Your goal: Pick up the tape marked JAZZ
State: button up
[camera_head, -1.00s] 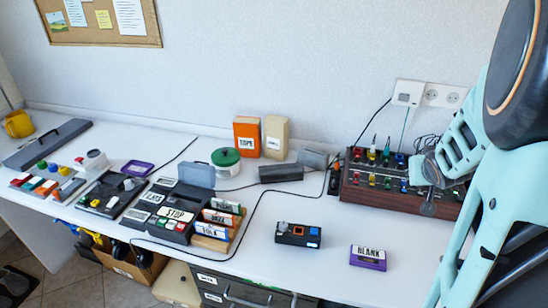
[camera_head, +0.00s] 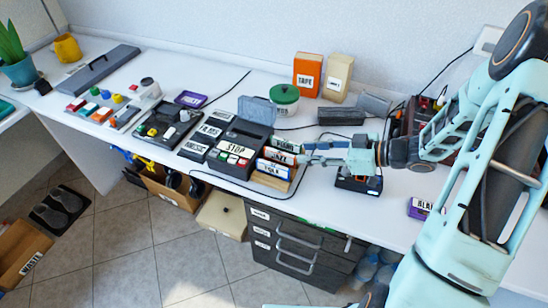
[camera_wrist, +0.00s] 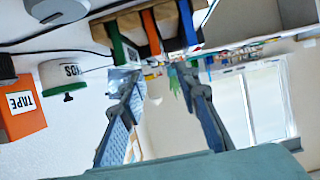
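The tape marked JAZZ (camera_head: 280,156) has an orange case and stands in the middle of a wooden rack (camera_head: 268,181). A blue-edged tape marked FOLK (camera_head: 272,170) is in front of it and a green-edged tape (camera_head: 286,144) behind. My gripper (camera_head: 309,153) is just right of the rack, pointing left at the tapes. In the wrist view, the orange tape (camera_wrist: 150,32) sits between the green and blue ones, beyond my gripper (camera_wrist: 155,78). Its fingers are apart with nothing between them.
A player with a STOP label (camera_head: 237,149) stands left of the rack. A small dark box (camera_head: 359,184) lies under my wrist. A purple tape marked BLANK (camera_head: 419,208) is to the right. A green-lidded tub (camera_head: 285,99) and an orange TAPE box (camera_head: 308,74) stand behind.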

aim_at(281, 153)
jog(key=b+x, duration=0.1)
jog(key=x, duration=0.8)
jog(key=shift+a+f, duration=0.25)
jog(key=shift+f, duration=0.05)
grip_shut()
